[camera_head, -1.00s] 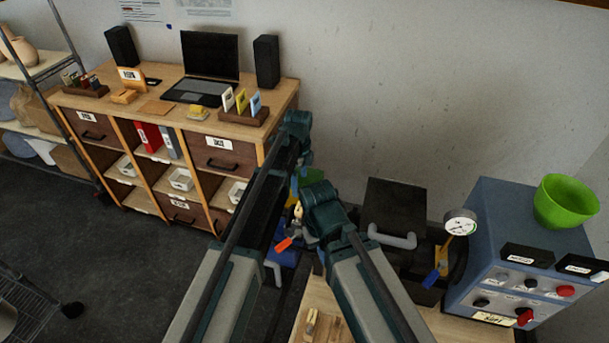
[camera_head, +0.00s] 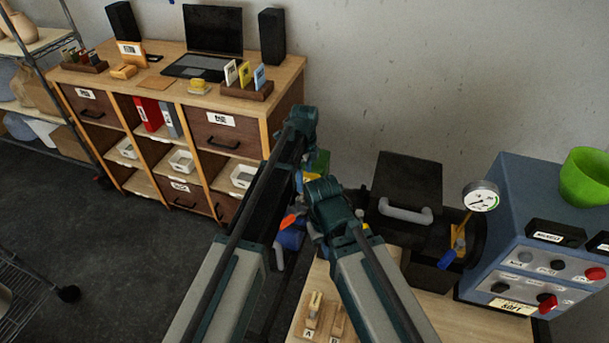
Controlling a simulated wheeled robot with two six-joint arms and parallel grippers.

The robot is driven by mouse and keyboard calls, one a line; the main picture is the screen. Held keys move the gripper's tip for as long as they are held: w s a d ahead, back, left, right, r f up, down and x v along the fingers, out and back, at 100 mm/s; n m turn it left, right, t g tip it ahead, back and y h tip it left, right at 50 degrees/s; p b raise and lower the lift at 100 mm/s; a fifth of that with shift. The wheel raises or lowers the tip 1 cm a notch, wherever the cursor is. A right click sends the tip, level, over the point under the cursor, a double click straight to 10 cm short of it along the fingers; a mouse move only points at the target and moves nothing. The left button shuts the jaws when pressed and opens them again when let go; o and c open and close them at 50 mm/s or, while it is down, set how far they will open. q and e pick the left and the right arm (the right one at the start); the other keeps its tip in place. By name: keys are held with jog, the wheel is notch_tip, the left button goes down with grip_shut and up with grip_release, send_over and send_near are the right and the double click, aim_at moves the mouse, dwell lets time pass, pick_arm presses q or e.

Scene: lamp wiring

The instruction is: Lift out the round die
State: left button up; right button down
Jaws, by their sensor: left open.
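I cannot make out a round die in this view. A wooden holder (camera_head: 324,318) at the bottom centre carries small upright tan pieces (camera_head: 314,306) and tags reading A and B. Whether one of these is the round die is too small to tell. My left gripper (camera_head: 311,232) shows only in small part among my arm links, beyond the holder. It is open, and I see nothing held in it. My right gripper is hidden behind the arm links.
A black box (camera_head: 405,180) with a grey handle stands right of my arms. A blue control box (camera_head: 540,220) with knobs, a gauge (camera_head: 481,196) and a green bowl (camera_head: 588,177) is further right. An orange-and-blue cluster (camera_head: 289,222) lies by my arms. A wooden cabinet (camera_head: 190,150) stands left.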

pick_arm(q)
jog(key=shift+f+b, duration=1.45)
jog(key=shift+f, duration=0.55)
pick_arm(e)
jog(key=shift+f, duration=2)
jog(key=shift+r, duration=0.1)
pick_arm(q)
grip_shut()
jog(key=shift+r, duration=0.1)
jog(key=shift+r+p, duration=0.65)
jog(key=shift+p, duration=0.1)
pick_arm(e)
jog(key=shift+r, duration=0.65)
